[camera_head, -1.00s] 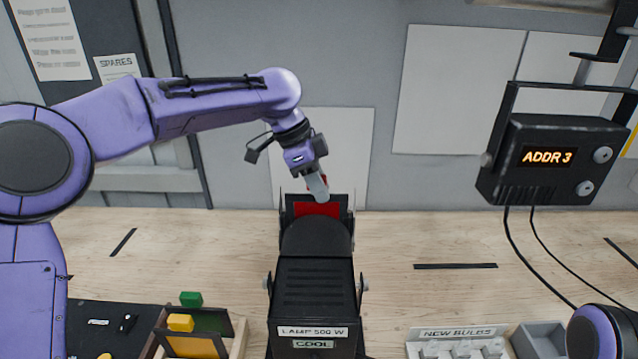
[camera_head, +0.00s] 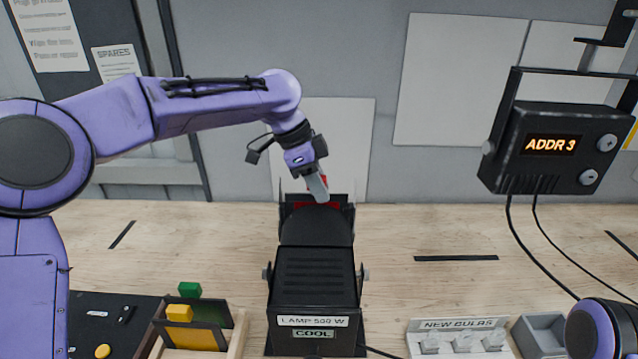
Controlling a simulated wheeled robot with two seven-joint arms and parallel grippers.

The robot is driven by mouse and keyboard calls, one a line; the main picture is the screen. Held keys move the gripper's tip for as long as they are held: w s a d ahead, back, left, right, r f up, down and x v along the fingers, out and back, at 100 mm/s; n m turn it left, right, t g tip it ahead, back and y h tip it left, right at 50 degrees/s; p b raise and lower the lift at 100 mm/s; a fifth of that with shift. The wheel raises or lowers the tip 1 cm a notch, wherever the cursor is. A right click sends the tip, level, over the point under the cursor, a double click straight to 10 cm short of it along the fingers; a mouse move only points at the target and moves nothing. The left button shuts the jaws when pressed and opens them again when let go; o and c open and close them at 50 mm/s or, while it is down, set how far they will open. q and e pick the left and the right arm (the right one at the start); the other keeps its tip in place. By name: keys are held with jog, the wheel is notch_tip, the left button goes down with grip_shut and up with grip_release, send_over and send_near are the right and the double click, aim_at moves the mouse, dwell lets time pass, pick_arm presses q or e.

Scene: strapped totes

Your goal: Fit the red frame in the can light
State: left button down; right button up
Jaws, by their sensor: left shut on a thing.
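The can light (camera_head: 313,285) is a black lamp in the lower middle, labelled LAMP 500 W and COOL. Its far end has a slotted holder with upright side plates. The red frame (camera_head: 302,206) shows as a thin red strip at that far end, mostly hidden by the black housing. A small red bit also shows by the fingertips. My left gripper (camera_head: 318,188) reaches down from above, shut on the red frame's top. I cannot tell how deep the frame sits in the holder. My right arm shows only as a purple part at the lower right; its gripper is out of view.
A wooden rack (camera_head: 233,338) with yellow and green frames stands at the lower left. A NEW BULBS tray (camera_head: 462,325) and a grey bin (camera_head: 541,336) are at the lower right. A black ADDR 3 box (camera_head: 558,150) hangs at right, with cables.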

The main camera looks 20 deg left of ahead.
pick_arm(q)
jog(key=shift+f, duration=0.5)
jog(key=c, duration=0.9)
grip_release()
jog(key=v, duration=1)
jog(key=shift+s+a+r, duration=0.1)
jog(key=shift+r, duration=0.15)
